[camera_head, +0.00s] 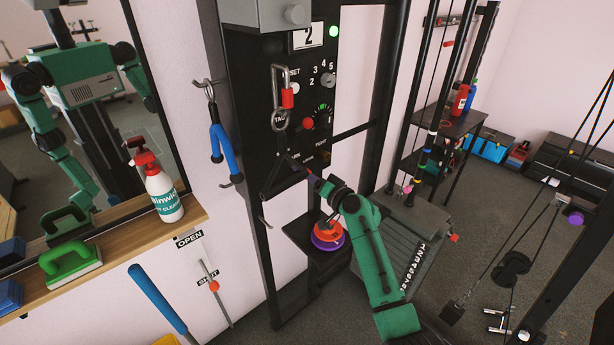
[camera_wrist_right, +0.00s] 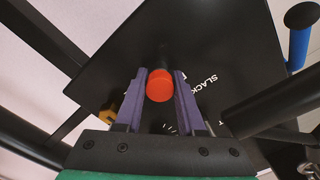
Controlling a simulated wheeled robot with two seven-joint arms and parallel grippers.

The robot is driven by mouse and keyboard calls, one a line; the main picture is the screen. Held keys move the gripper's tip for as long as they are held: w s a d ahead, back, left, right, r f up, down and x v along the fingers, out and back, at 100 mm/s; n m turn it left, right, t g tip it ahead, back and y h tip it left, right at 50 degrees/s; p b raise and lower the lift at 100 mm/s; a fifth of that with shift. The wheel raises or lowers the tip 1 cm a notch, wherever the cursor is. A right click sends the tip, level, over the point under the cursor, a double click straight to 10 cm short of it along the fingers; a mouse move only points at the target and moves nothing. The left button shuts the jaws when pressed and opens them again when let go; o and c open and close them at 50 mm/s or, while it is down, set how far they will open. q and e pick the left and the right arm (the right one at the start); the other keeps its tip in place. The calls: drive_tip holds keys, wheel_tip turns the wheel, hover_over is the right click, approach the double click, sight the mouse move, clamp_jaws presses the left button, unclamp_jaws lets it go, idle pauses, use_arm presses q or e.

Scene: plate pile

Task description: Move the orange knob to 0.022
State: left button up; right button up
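The orange knob (camera_wrist_right: 159,86) shows in the right wrist view as a round orange-red cap on a dark stem, against a black panel lettered "SLACK". In the head view my right gripper (camera_head: 313,180) reaches the lower part of the black panel (camera_head: 262,95), below the "TIGHT" lettering. There it hides the knob and its scale. I cannot read the knob's value. My left gripper is not directly in view; a mirror shows my reflection.
A black handle hangs on a carabiner (camera_head: 281,85) left of my right gripper. An orange and purple round object (camera_head: 328,236) sits below the gripper. A spray bottle (camera_head: 160,190) stands on the wooden shelf (camera_head: 120,240).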

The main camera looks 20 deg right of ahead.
drive_tip(key=o, duration=0.3)
drive_tip(key=shift+w, duration=0.2)
drive_tip(key=b+v, duration=0.4)
drive_tip(key=v, duration=1)
drive_tip(key=shift+s, duration=0.3)
